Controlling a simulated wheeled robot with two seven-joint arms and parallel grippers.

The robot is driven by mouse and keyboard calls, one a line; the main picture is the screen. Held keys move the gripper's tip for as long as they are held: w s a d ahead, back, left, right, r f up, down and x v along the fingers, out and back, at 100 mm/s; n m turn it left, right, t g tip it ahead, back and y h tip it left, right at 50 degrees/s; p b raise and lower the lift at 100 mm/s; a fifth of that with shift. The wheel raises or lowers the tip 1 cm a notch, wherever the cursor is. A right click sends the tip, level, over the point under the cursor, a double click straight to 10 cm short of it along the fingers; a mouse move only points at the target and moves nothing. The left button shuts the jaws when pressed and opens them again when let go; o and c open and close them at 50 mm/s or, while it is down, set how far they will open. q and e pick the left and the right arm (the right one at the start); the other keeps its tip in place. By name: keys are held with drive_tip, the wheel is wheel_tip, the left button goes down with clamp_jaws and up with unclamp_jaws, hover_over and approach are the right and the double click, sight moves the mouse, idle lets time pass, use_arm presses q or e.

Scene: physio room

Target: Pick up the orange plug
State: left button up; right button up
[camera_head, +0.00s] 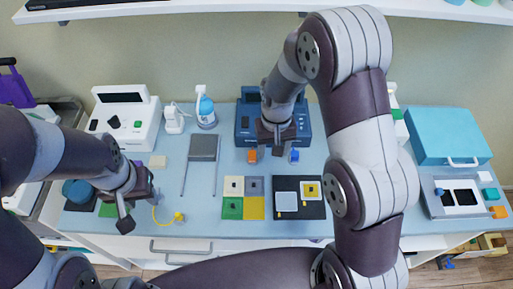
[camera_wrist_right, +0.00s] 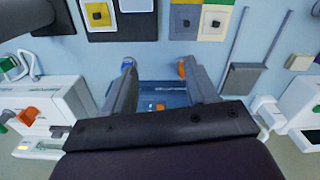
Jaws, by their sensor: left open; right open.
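A small orange plug (camera_head: 252,156) shows at the front of the blue device (camera_head: 243,125), just left of my right gripper (camera_head: 276,150). In the right wrist view the orange plug (camera_wrist_right: 181,69) appears beside the tip of the right-hand finger. A blue plug (camera_head: 294,156) is on the other side, by the other fingertip. My right gripper is open, with nothing between its fingers; I cannot tell whether a finger touches either plug. My left gripper (camera_head: 138,208) is open and empty over the table's front left. My right arm hides part of the blue device.
Coloured squares (camera_head: 232,207) and a black board (camera_head: 287,212) lie in front. A teal case (camera_head: 450,136) and an orange block (camera_head: 499,212) are at the right.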

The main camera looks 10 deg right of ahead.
drive_tip(key=w+a+f+m+p, duration=0.25)
drive_tip(key=w+a, duration=0.25)
drive_tip(key=w, duration=0.4)
drive_tip(key=p, duration=0.2)
hover_over(252, 153)
drive_tip(key=shift+n, duration=0.25)
wheel_tip(252, 153, down, 8)
drive_tip(key=shift+s+r, duration=0.1)
drive_tip(key=shift+s, duration=0.05)
drive_tip(key=shift+a+f, duration=0.1)
drive_tip(key=shift+f, duration=0.25)
wheel_tip(252, 153, down, 4)
drive_tip(key=shift+f+p, duration=0.1)
drive_tip(key=shift+p, duration=1.1)
drive_tip(key=shift+f, duration=0.4)
use_arm(q)
wheel_tip(252, 153, up, 7)
drive_tip(key=shift+a+r, duration=0.15)
drive_tip(key=shift+a, duration=0.15)
use_arm(e)
drive_tip(key=c, duration=0.8)
